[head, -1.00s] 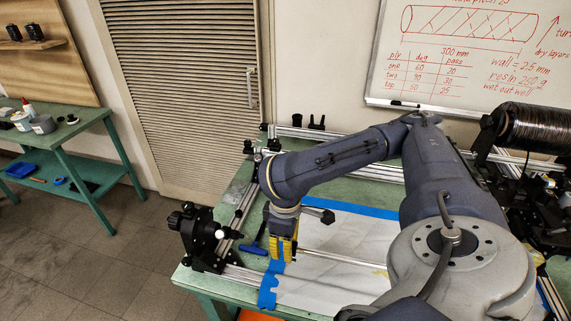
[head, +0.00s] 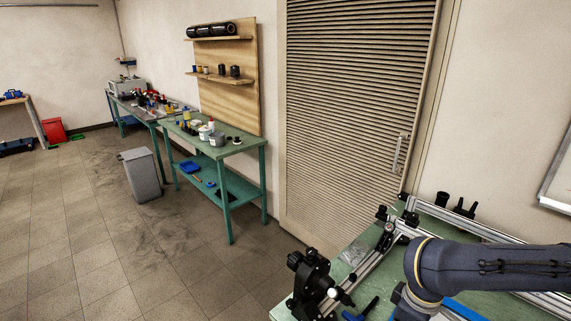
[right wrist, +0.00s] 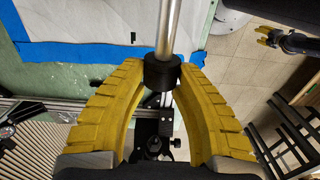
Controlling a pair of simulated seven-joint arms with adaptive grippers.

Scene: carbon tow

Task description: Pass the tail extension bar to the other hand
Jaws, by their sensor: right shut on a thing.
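The tail extension bar (right wrist: 169,25) is a silver rod with a black collar (right wrist: 162,71) in the right wrist view. My right gripper (right wrist: 162,75) has its yellow fingers shut on the bar at the collar. The rod runs out past the fingertips to the top of the picture. In the head view only my right arm shows at the lower right; its gripper and the bar are below the frame. A dark gripper with yellow tips, seemingly my left gripper (right wrist: 268,36), shows small at the upper right of the wrist view, apart from the bar; its opening is unclear.
The green work table (head: 375,247) carries aluminium rails and a black tailstock-like fixture (head: 312,282) at its left corner. Blue tape (right wrist: 95,53) edges a white sheet. A grey bin (head: 141,174) and green benches stand farther left. The floor between is clear.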

